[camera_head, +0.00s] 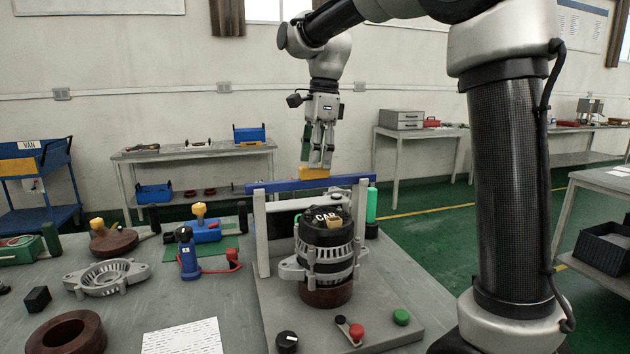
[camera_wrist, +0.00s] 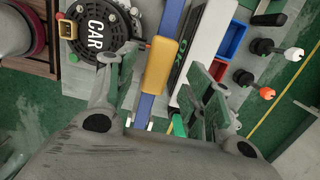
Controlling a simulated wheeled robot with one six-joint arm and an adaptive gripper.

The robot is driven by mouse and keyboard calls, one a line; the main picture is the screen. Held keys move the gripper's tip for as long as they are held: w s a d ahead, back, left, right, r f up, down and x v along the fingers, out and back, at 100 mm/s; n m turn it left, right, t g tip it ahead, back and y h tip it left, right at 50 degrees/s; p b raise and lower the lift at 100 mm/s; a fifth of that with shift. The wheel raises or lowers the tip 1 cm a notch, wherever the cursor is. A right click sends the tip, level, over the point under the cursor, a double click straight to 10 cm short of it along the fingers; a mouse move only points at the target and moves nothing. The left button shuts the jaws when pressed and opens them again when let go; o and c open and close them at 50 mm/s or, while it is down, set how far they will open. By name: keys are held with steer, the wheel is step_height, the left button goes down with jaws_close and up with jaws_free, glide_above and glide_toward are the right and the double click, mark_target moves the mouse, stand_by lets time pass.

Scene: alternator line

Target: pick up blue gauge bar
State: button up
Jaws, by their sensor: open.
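The blue gauge bar (camera_head: 345,180) lies level across the tops of two grey posts above the alternator (camera_head: 325,240). A yellow grip (camera_head: 314,173) sits at its middle. In the wrist view the blue bar (camera_wrist: 173,17) runs from top to bottom, with its yellow grip (camera_wrist: 160,66) between my fingers. My gripper (camera_head: 320,163) points down just over the yellow grip in the head view. It is open, with one finger on each side of the bar. I cannot tell whether a finger touches the grip.
The posts stand on a grey base plate (camera_head: 395,335) on the bench. A green cylinder (camera_head: 371,205) stands close behind the bar's right end.

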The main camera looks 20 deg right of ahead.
mark_target(314, 177)
steer(key=f, duration=0.3)
steer(key=shift+s+a+f, duration=0.1)
steer(key=shift+a+f, duration=0.05)
steer(key=shift+a, duration=0.1)
steer(key=c, duration=1.1)
jaws_close()
